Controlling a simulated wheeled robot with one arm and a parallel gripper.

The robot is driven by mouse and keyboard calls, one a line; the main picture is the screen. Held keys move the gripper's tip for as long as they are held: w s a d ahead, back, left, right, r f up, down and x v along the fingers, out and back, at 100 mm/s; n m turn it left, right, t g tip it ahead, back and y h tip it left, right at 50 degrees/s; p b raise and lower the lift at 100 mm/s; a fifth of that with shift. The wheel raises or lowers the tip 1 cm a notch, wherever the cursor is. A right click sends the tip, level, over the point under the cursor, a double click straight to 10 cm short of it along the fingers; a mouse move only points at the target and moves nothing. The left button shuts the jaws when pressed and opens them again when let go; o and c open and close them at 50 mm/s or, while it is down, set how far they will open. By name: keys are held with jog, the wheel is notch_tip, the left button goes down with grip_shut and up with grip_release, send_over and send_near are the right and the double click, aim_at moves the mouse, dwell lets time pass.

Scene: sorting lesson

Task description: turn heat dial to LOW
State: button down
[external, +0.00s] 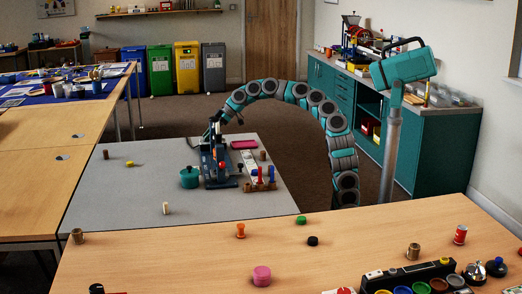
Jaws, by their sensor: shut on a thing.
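A dark blue and grey machine (216,165) stands on the grey table. My arm arches over from the right, and my gripper (215,121) is at the top of this machine, shut on a small part there that looks like the heat dial. The fingers, the dial's face and any LOW mark are too small and dark to make out, so I cannot tell where the dial points.
A teal pot (190,177) stands just left of the machine. Blue and red pieces (263,176) stand at its right, with a pink block (244,144) behind. The grey table (120,205) is mostly clear at the front. A wooden table (180,245) with small items is nearer.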

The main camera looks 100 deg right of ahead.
jog(key=shift+f, duration=0.1)
jog(key=shift+m+b, duration=0.3)
jog(key=shift+b, duration=0.3)
jog(key=shift+m+h+b, duration=0.3)
jog(key=shift+h, duration=0.2)
jog(key=c, duration=0.6)
grip_release()
jog(key=shift+o, duration=0.2)
jog(key=shift+b+v, duration=0.3)
jog(key=shift+v, duration=3.7)
